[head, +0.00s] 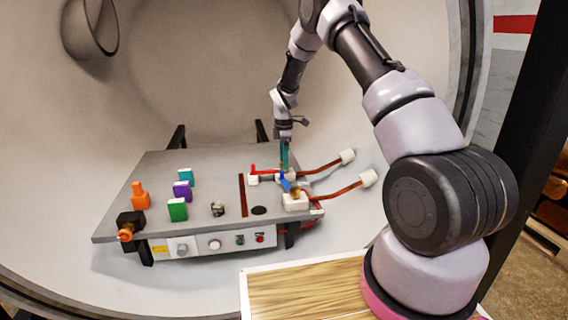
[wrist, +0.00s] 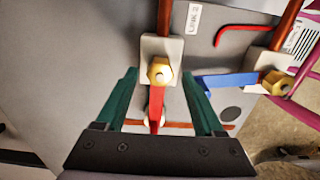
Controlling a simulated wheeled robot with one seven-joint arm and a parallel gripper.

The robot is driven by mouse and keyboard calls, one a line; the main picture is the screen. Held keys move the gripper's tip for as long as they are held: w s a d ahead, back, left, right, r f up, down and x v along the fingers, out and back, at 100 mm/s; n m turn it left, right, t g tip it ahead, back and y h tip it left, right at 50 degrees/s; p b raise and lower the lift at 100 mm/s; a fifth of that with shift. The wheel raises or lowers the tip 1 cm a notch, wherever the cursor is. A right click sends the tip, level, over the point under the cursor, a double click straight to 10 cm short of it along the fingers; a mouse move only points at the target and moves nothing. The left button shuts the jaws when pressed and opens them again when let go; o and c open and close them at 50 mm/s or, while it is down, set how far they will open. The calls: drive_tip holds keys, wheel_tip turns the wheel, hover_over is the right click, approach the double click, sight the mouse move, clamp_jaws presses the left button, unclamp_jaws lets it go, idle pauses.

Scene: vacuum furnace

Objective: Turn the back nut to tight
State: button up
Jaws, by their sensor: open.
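The back nut (wrist: 160,71) is a brass hex nut on a white block (wrist: 150,45) at a copper pipe's end. A red lever (wrist: 156,112) runs from it toward my gripper; in the head view the red lever (head: 266,172) points left. My gripper (wrist: 158,78) is open, its two green fingers on either side of the nut and lever, seemingly apart from both. In the head view my gripper (head: 284,164) points down over the back block and hides the nut there. The front nut (wrist: 274,82) has a blue lever (wrist: 230,81) pointing toward the back block.
Copper pipes (head: 328,164) run right from both blocks. Orange, purple, teal and green blocks (head: 177,209) stand on the left of the grey plate (head: 130,212). A dark round spot (head: 259,210) lies near its front edge. The round furnace wall surrounds the plate.

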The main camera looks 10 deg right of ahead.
drive_tip(key=shift+f, duration=0.85)
clamp_jaws()
